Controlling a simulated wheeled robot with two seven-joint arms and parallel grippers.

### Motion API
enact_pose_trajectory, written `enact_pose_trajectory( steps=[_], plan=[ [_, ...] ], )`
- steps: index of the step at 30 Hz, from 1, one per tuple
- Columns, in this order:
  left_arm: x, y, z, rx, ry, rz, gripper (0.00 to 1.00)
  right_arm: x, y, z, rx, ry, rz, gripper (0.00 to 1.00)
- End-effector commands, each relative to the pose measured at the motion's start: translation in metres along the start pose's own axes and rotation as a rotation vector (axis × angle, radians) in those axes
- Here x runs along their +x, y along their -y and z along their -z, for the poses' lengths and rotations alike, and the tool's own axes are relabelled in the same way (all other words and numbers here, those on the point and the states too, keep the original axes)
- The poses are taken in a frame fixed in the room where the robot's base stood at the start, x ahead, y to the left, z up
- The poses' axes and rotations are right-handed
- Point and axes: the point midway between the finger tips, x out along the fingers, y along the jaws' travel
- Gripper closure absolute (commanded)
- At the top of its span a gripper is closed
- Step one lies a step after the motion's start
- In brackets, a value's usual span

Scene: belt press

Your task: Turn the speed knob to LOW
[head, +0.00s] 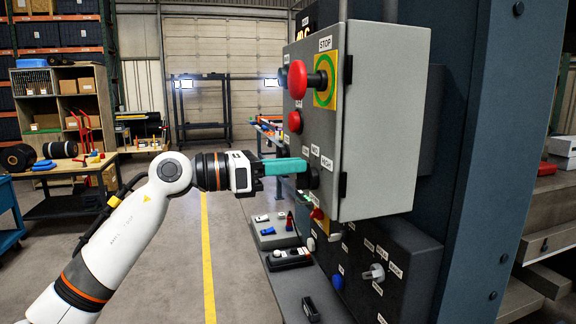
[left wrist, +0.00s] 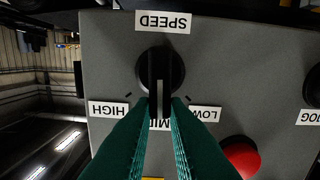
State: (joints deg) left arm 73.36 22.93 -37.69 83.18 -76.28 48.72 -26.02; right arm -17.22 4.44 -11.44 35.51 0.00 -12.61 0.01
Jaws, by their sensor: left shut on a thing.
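The black speed knob (left wrist: 160,62) sits on the grey panel under the SPEED label (left wrist: 163,22), which appears upside down in the left wrist view. The knob's bar with its pale line points down toward the MID label (left wrist: 159,124), which is partly hidden by my fingers. The HIGH label (left wrist: 109,109) is on the left and the LOW label (left wrist: 205,113) on the right. My left gripper (left wrist: 164,103) has its green fingers shut on the knob's bar. In the head view the left gripper (head: 304,166) reaches the knob (head: 312,177) at the box's front face. My right gripper is not in view.
On the same control box (head: 378,120) are a red STOP button (head: 298,80) and a smaller red button (head: 294,122). A lower dark panel (head: 400,268) has a white-handled switch. A bench (head: 300,290) with small parts stands below. The floor at left is open.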

Motion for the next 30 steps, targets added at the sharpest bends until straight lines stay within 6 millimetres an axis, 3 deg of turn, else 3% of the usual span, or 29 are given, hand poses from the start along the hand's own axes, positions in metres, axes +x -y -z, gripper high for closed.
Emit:
enact_pose_trajectory(
  steps=[30],
  plan=[
    [0.0, 0.019, -0.005, -0.752, -0.003, 0.002, 1.0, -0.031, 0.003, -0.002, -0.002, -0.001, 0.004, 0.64]
  ],
)
